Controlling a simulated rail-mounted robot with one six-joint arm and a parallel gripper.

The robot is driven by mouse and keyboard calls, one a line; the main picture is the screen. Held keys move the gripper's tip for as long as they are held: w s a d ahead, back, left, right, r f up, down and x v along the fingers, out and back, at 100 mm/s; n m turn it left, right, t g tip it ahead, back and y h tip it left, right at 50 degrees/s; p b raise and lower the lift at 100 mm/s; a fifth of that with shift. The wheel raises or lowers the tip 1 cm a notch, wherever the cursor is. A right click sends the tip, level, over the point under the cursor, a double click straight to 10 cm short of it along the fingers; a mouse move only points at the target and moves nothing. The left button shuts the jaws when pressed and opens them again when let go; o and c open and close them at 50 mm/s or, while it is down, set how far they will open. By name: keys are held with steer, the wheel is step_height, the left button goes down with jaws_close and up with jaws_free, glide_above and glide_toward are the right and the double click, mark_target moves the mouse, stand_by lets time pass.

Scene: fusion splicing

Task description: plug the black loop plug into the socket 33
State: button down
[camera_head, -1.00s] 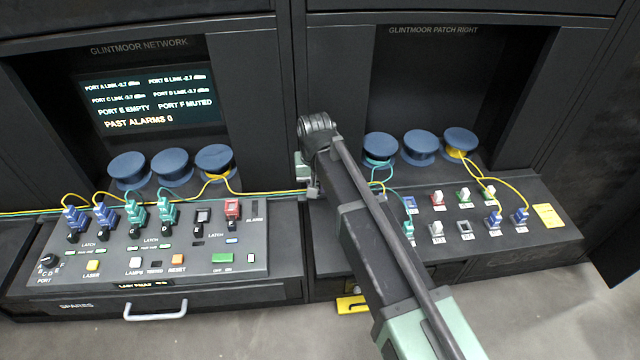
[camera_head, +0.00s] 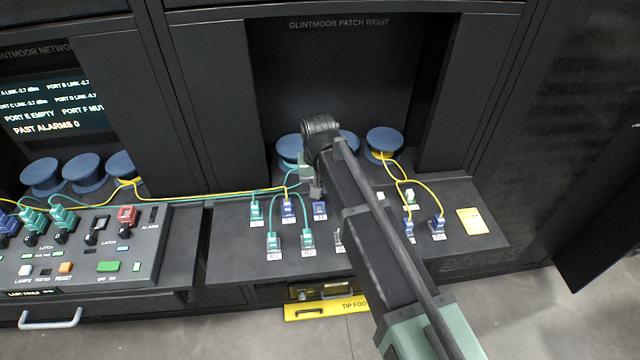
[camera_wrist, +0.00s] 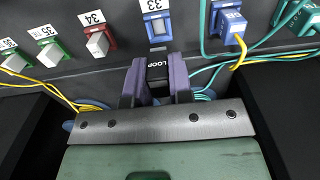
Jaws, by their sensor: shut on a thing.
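My gripper (camera_wrist: 156,82) is shut on the black loop plug (camera_wrist: 156,68), marked LOOP, which sits between its two purple fingers in the wrist view. Socket 33 (camera_wrist: 157,26) is a blue-framed socket under a 33 label, straight above the plug in that view. The plug appears apart from the socket, whose face is visible and looks empty. In the head view my gripper (camera_head: 315,188) is over the right-hand panel, just behind blue socket 33 (camera_head: 320,209). The plug is too small to make out there.
Red socket 34 (camera_wrist: 97,40) and green socket 35 (camera_wrist: 49,51) are on one side of socket 33. A blue plug (camera_wrist: 231,27) with a yellow cable is on the other. Teal and yellow cables run close beside the fingers. Blue spools (camera_head: 384,142) stand behind the panel.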

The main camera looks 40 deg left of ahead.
mark_target(319, 209)
steer(key=shift+f+b, duration=2.2)
steer(key=shift+f, duration=0.35)
steer(key=shift+f+b, duration=0.55)
steer(key=c, duration=0.9)
jaws_free()
steer(key=shift+c, duration=0.2)
steer(key=shift+r, duration=0.1)
step_height(319, 209, up, 11)
steer(key=p, duration=1.1)
